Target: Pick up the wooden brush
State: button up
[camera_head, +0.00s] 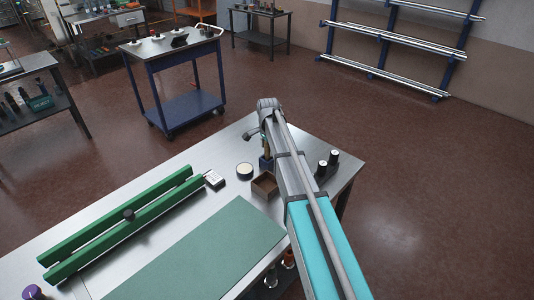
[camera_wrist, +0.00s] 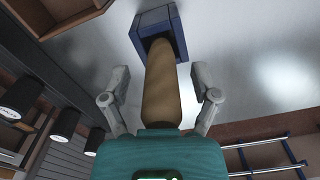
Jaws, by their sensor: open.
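The wooden brush shows as a tan handle (camera_wrist: 160,88) in the middle of the wrist view, with one end in a blue square holder (camera_wrist: 170,30). Its other end reaches down toward my gripper's teal body, and no bristles show. In the head view the handle (camera_head: 266,148) rises from the blue holder (camera_head: 266,164) near the table's far edge, partly beside my arm. My gripper (camera_wrist: 162,74) is open, with one finger on each side of the handle. Gaps show between both fingers and the wood.
A brown open box (camera_head: 264,184) and a round pale-topped tin (camera_head: 245,171) sit close to the holder. Black cylinders with white tops (camera_head: 327,162) stand right of my arm. Green rails (camera_head: 120,224) and a green mat (camera_head: 205,255) lie on the metal table (camera_head: 215,198).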

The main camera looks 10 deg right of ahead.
grip_shut()
dwell(0.4)
jog(key=shift+r, duration=0.15)
notch_tip(320, 180, up, 10)
jog(key=p, duration=1)
dwell(0.7)
